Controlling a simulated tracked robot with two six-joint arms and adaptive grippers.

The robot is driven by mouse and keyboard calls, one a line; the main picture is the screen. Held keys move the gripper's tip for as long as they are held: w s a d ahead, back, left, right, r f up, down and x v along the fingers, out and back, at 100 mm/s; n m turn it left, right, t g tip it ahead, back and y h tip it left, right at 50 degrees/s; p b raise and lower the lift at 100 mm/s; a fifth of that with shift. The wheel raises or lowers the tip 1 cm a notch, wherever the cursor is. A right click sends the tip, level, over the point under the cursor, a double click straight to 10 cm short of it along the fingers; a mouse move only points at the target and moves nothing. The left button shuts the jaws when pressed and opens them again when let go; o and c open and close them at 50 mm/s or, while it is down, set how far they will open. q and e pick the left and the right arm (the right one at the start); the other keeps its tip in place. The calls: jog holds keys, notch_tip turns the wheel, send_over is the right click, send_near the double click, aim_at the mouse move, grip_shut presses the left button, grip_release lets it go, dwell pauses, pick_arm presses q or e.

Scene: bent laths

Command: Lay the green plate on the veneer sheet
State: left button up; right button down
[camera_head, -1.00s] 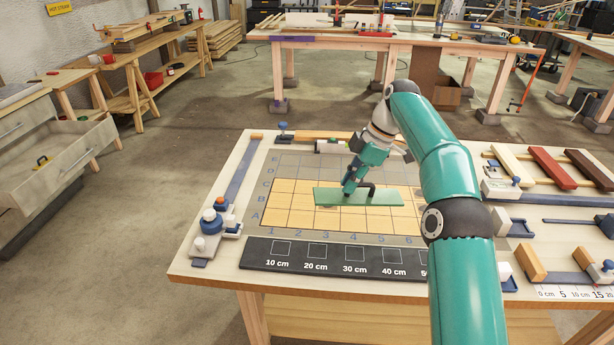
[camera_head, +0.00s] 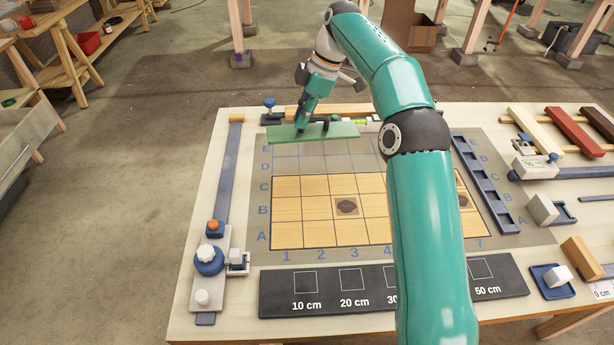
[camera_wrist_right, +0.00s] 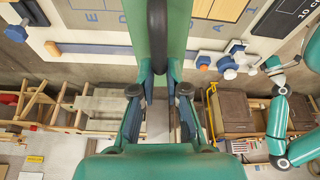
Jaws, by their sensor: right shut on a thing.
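The veneer sheet (camera_head: 315,184) is the light wood area with grid lines, in rows A to C of the marked board. Two dark knots (camera_head: 346,206) show on it, one in column 3 and one partly behind my arm. The green plate (camera_head: 285,134) is a long flat strip with a dark handle. My right gripper (camera_head: 309,112) is shut on its handle and holds it over the far edge of the board, beyond the sheet. In the wrist view the plate (camera_wrist_right: 176,30) fills the top middle. My left arm shows at right there, its gripper (camera_wrist_right: 274,65) too small to read.
A black ruler strip (camera_head: 335,303) lies along the front of the table. A clamp with blue and white knobs (camera_head: 209,259) stands at left. A slotted blue rack (camera_head: 485,185) lies at right, with wooden bars (camera_head: 575,133) and more clamps beyond. My right arm hides part of the grid.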

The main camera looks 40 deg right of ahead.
aim_at(305, 132)
jog(key=shift+s+r+m+h, duration=0.15)
jog(key=shift+r+m+h, duration=0.25)
jog(key=shift+r+m, duration=0.3)
jog(key=shift+d+f+b, duration=0.1)
jog(key=shift+f+b, duration=0.15)
jog(key=shift+b, duration=0.15)
notch_tip(305, 132, down, 6)
jog(key=shift+b, duration=1.25)
jog(key=shift+s+f, duration=0.1)
jog(key=shift+f, duration=6.45)
